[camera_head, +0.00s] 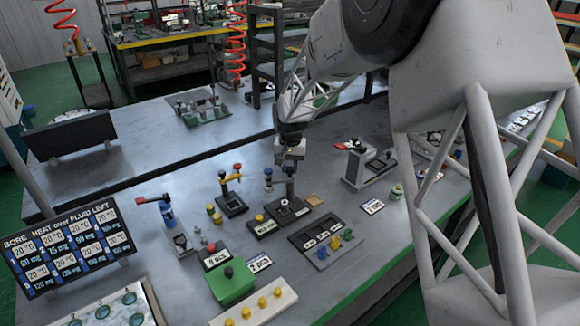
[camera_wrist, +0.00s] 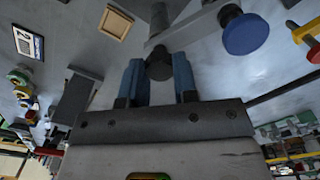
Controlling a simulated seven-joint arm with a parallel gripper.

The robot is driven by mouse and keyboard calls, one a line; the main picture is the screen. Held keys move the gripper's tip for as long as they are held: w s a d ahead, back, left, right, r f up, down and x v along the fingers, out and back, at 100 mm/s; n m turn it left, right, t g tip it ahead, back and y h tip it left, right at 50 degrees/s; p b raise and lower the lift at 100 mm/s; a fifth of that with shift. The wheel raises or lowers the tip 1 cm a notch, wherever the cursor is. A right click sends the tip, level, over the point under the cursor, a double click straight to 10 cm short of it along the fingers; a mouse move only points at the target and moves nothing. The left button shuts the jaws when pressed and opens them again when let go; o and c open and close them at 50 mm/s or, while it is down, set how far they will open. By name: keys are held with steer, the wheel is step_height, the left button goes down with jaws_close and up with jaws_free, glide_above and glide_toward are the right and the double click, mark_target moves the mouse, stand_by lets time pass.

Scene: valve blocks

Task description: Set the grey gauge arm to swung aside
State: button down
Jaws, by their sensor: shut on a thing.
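My gripper (camera_head: 290,158) is over the middle of the bench in the head view. In the wrist view its two blue fingers (camera_wrist: 158,82) are closed on a dark round knob (camera_wrist: 160,64). The knob sits on a grey bar (camera_wrist: 188,28), which I take to be the gauge arm. A blue round cap (camera_wrist: 246,34) is beside the bar to the right. In the head view a blue-topped post (camera_head: 268,174) stands just left of my gripper, and a dark base with a pale ring (camera_head: 284,210) lies below. My gripper partly hides the bar there, so its angle is unclear.
A grey block with a red lever (camera_head: 355,165) is to the right. A dark tray with coloured pegs (camera_head: 325,240) and a green box (camera_head: 232,283) are in front. A small wooden tray (camera_head: 315,200) lies close by.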

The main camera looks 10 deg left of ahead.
steer(key=shift+m, duration=2)
steer(key=c, duration=0.9)
jaws_free()
steer(key=shift+r, duration=0.15)
steer(key=shift+r, duration=3.8)
steer(key=shift+d, duration=0.1)
